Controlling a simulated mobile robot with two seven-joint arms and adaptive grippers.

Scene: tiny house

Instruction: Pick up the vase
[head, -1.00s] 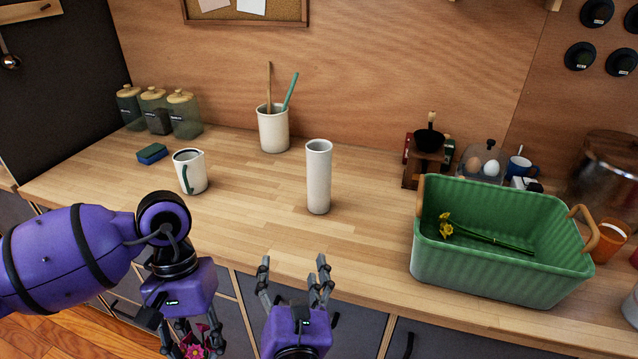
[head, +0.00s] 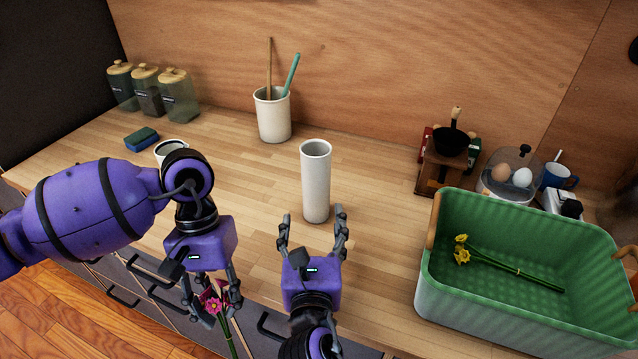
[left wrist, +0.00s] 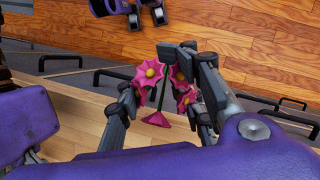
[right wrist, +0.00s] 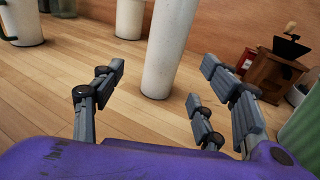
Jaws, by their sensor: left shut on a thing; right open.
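The vase (head: 316,182) is a tall white cylinder standing upright on the wooden counter. In the right wrist view the vase (right wrist: 165,50) stands ahead, between the open fingers and beyond their tips. My right gripper (head: 312,218) is open and empty, just in front of the vase and apart from it. My left gripper (head: 212,299) is shut on pink flowers (head: 211,303), held near the counter's front edge. The flowers (left wrist: 150,73) also show between the fingers in the left wrist view.
A green basket (head: 480,318) with yellow flowers (head: 462,250) stands at the right. A utensil crock (head: 273,118) is behind the vase. A white pitcher (head: 166,150), partly hidden by my left arm, a sponge (head: 141,139) and jars (head: 178,97) are at the left. A coffee grinder (head: 437,172) stands behind the basket.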

